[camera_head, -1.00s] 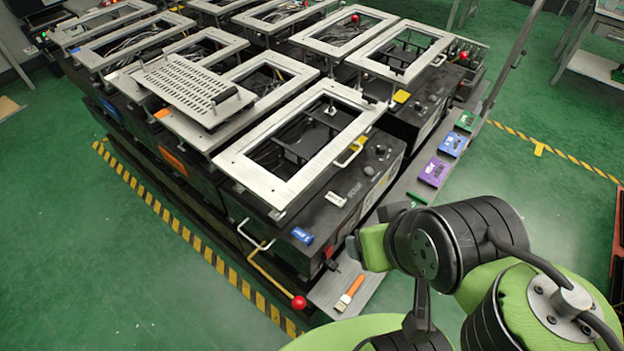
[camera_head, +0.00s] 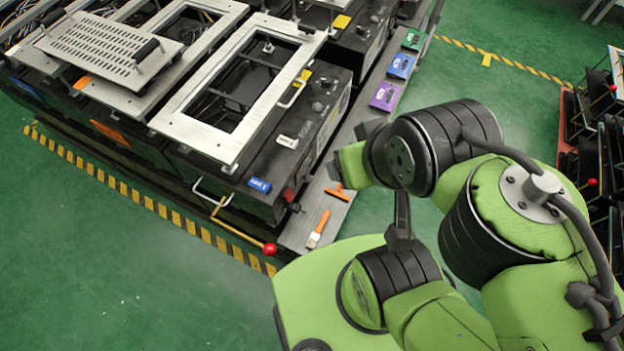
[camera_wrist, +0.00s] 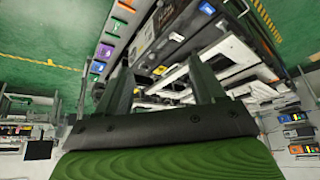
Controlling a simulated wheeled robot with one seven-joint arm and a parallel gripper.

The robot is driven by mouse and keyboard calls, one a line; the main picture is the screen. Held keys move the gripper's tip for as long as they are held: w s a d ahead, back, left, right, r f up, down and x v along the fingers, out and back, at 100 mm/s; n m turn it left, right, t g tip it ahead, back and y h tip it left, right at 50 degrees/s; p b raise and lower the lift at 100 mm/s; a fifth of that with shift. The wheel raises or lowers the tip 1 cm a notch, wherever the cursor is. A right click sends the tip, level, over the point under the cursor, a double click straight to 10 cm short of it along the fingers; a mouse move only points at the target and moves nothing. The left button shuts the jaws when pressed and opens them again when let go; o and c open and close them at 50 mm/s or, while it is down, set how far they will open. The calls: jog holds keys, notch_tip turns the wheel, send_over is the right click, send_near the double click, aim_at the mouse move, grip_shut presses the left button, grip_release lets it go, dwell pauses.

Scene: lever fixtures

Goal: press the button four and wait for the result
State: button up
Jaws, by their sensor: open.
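No button marked four can be made out in either view. The black fixture unit (camera_head: 290,150) with a metal frame on top stands left of my arm in the head view. It carries a small blue label block (camera_head: 259,184), a light grey block (camera_head: 287,142) and dark knobs (camera_head: 317,107) on its top. A lever with a red ball (camera_head: 269,248) sticks out at its lower front corner. My gripper (camera_wrist: 163,88) is open and empty in the wrist view, its two fingers apart, with fixtures beyond them. Its fingertips are not clearly seen in the head view.
A grey ledge (camera_head: 300,232) along the unit holds an orange-handled brush (camera_head: 318,229), an orange scraper (camera_head: 338,191), and purple (camera_head: 384,95), blue (camera_head: 400,66) and green (camera_head: 414,39) boxes. Red-and-black racks (camera_head: 590,130) stand at the right. Green floor (camera_head: 130,270) is clear at lower left.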

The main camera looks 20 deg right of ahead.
jog(key=shift+d, duration=0.15)
jog(key=c, duration=0.5)
grip_shut()
dwell(0.9)
